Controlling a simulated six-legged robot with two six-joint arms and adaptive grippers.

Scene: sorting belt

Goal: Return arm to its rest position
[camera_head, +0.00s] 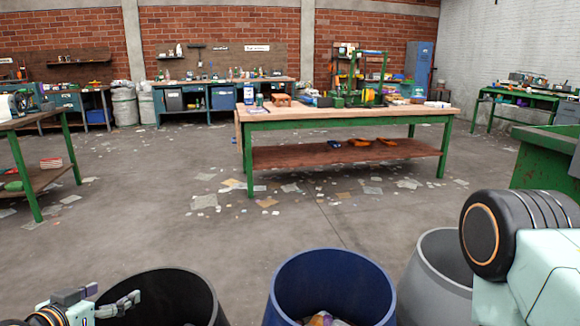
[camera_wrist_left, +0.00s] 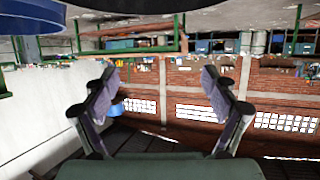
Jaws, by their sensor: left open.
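My left gripper (camera_head: 109,300) is at the lower left of the head view, in front of the black bin's opening. It is open, with its two fingers apart. In the left wrist view my left gripper (camera_wrist_left: 160,85) shows both fingers spread with nothing between them. That view is turned upside down, with the brick wall and windows beyond the fingers. At the lower right of the head view a black round joint and pale links of my right arm show. My right gripper is out of view.
A black bin (camera_head: 160,277), a blue bin (camera_head: 330,262) with some items inside and a grey bin (camera_head: 425,265) stand in front. A green-framed workbench (camera_head: 340,118) stands farther back on a littered floor. A green metal structure (camera_head: 545,155) is at the right.

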